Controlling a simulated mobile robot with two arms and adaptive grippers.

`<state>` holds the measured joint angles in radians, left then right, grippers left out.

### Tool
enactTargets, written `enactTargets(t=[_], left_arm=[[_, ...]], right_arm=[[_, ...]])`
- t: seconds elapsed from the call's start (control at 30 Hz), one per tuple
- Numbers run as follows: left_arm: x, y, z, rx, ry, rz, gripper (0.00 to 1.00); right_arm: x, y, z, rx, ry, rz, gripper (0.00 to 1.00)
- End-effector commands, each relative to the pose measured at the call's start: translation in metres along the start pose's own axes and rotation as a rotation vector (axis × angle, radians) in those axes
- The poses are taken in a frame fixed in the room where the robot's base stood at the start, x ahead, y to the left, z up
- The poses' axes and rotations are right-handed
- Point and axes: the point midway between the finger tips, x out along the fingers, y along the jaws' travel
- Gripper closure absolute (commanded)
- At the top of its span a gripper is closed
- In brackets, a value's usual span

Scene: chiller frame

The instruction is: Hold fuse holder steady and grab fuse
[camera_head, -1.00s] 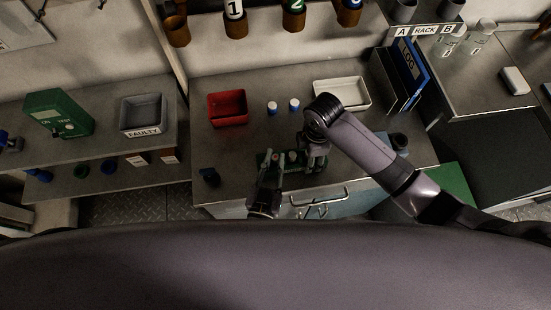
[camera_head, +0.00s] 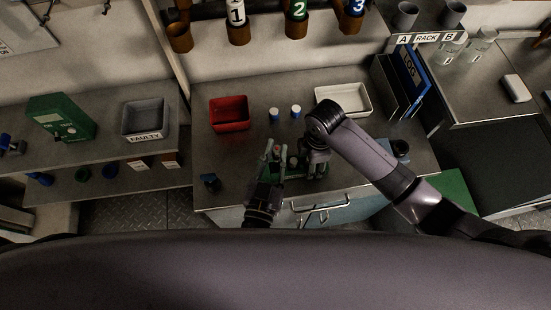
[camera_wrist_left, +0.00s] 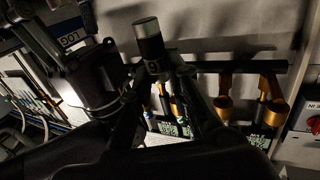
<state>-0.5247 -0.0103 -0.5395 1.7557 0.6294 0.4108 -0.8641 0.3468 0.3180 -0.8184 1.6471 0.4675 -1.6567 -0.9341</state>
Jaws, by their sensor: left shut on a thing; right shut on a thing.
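The green fuse holder (camera_head: 296,174) sits near the front edge of the middle bench, partly covered by both my grippers. My right gripper (camera_head: 316,166) is shut at its right end; the contact itself is hidden. My left gripper (camera_head: 274,153) is shut on a fuse and stands above the left part of the holder. The fuse (camera_wrist_left: 150,44) shows in the left wrist view as a cylinder with metal ends and a dark middle, between the fingertips. In the head view the fuse is small and hard to make out.
Two blue, white-topped cylinders (camera_head: 285,113) stand behind the holder. A red bin (camera_head: 229,126) and a white tray (camera_head: 365,97) are at the back of the bench. A small dark blue object (camera_head: 210,182) lies at the front left. A grey FAULTY bin (camera_head: 145,134) is on the left shelf.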

Motion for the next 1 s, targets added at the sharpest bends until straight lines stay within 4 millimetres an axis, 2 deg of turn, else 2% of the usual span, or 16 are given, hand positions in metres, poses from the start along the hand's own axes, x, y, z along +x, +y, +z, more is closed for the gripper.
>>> enactTargets(t=[0.1,0.4,0.43,0.77,1.0], left_arm=[[-0.0002,-0.0006,-0.0096,-0.001,0.0,-0.002,1.0],[0.0,-0.0005,-0.0126,0.001,0.0,0.0,1.0],[0.0,-0.0005,-0.0126,0.001,0.0,0.0,1.0],[0.0001,-0.0005,-0.0125,0.001,0.0,0.0,1.0],[0.0001,-0.0005,-0.0124,0.001,0.0,0.0,1.0]], right_arm=[[-0.0002,0.0001,0.0,0.0,0.0,0.0,0.84],[-0.0003,0.0001,0.0,0.0,0.0,0.0,0.84],[-0.0003,0.0001,0.0,0.0,0.0,0.0,0.52],[-0.0002,0.0001,0.0,0.0,0.0,0.0,0.3],[-0.0001,0.0,0.0,0.0,0.0,0.0,0.29]])
